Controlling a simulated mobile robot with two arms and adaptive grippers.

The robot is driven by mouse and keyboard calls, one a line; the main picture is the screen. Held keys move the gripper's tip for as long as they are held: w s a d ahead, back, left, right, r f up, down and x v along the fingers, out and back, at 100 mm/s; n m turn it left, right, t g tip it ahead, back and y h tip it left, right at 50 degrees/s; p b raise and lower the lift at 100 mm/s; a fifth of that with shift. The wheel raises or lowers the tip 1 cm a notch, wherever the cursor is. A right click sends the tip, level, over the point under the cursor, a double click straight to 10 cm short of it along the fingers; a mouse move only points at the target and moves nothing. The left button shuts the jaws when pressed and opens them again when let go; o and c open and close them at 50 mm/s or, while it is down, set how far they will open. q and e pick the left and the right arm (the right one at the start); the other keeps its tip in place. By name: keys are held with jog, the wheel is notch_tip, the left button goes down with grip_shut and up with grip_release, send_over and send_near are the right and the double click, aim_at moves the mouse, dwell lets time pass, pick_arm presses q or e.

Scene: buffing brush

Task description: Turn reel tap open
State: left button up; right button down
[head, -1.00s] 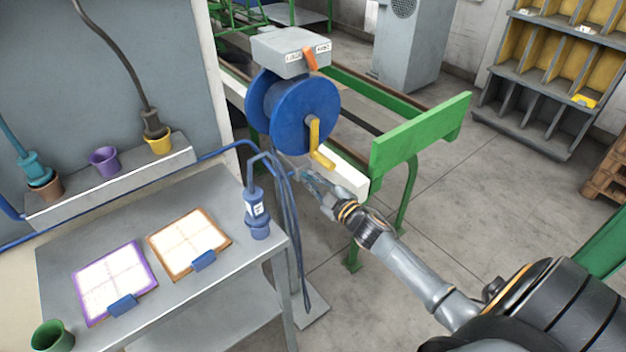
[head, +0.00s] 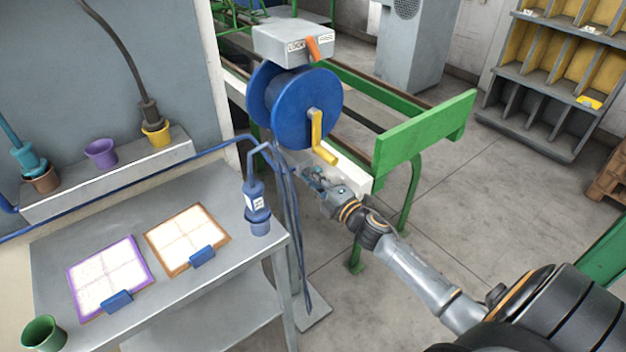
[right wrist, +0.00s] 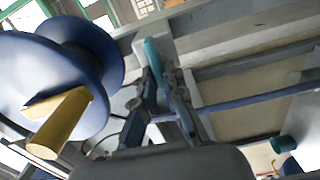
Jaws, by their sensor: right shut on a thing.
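A blue hose reel (head: 290,108) with a yellow crank handle (head: 318,135) stands beyond the bench, and it fills the left of the right wrist view (right wrist: 40,75). My right gripper (head: 312,175) is low beside the reel, just under the crank. In the right wrist view its fingers (right wrist: 160,88) are closed around a slim teal lever (right wrist: 154,62), which appears to be the reel tap. The lever's upper part sticks out past the fingers; the tap body is hidden. My left gripper is not in view.
A grey box (head: 292,44) with an orange lever (head: 313,48) sits above the reel. A green-framed bench (head: 425,135) is close on the right. Blue hoses hang beside my gripper.

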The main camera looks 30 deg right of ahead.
jog(key=shift+w+r+n, duration=0.1)
jog(key=shift+r+n, duration=0.2)
jog(key=shift+n, duration=0.1)
jog(key=c, duration=1.5)
grip_release()
jog(key=shift+o, duration=0.4)
jog(key=shift+a+f, duration=0.1)
jog(key=shift+f, duration=0.05)
jog(key=shift+f, duration=0.15)
jog(key=s+d, duration=0.1)
jog(key=s, duration=1)
jog(key=shift+s, duration=0.4)
